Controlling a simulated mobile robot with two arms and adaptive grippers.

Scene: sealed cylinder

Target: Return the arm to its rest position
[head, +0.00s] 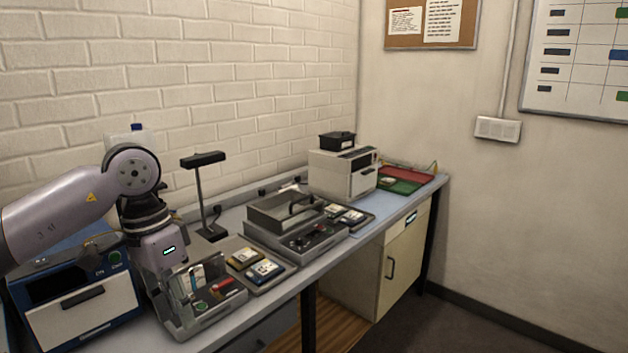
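My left arm (60,217) comes in from the left and bends down at a dark round joint. My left gripper (163,255) hangs pointing down over the bench, just behind a grey rack (205,315) holding small cards and a red item. Its fingers are mostly hidden by the rack, so I cannot tell whether they are open or touching anything. My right arm and gripper are not in view.
A blue and white box device (85,310) stands close to the left of my gripper. A tray with modules (262,268), a lidded grey device (297,225), a lamp (204,190) and a white box machine (342,174) stand along the bench. Red and green trays (405,178) lie at the far end.

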